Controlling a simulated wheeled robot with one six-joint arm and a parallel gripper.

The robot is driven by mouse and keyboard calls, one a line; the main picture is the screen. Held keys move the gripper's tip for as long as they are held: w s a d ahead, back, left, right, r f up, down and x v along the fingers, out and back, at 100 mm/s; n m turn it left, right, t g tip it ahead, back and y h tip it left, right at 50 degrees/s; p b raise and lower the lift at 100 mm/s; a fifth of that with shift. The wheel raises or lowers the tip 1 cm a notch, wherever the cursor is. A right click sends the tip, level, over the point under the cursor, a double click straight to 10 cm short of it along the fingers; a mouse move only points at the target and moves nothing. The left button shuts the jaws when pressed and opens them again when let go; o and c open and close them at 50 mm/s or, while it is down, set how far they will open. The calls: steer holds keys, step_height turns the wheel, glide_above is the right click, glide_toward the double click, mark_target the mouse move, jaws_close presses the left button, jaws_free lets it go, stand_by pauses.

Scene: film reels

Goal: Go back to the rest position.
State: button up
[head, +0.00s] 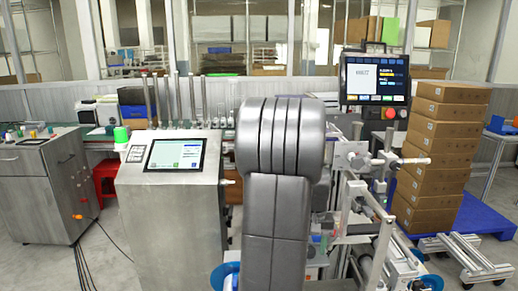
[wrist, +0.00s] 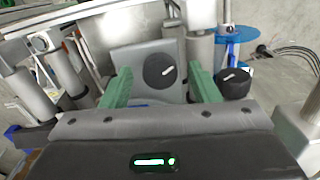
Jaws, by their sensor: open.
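My gripper (wrist: 160,88) shows in the wrist view with its two green fingers spread apart. Nothing is held between them. Beyond the fingers is a grey metal plate (wrist: 128,58) with a round black knob (wrist: 160,70). A second black knob (wrist: 233,84) is just right of the right finger. In the head view my grey arm stands upright in the middle and hides what lies behind it; the gripper does not show there.
A steel cabinet with a screen (head: 174,155) stands left of my arm. A machine frame with rails (head: 375,215) and a monitor (head: 375,80) are to the right. Stacked cartons (head: 435,150) stand on a blue pallet (head: 480,215). Cables lie on the floor at left.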

steer(key=m+b, duration=0.1)
steer(key=m, duration=0.5)
steer(key=shift+b, duration=0.4)
steer(key=m+b, duration=0.2)
steer(key=m, duration=0.4)
stand_by(0.3)
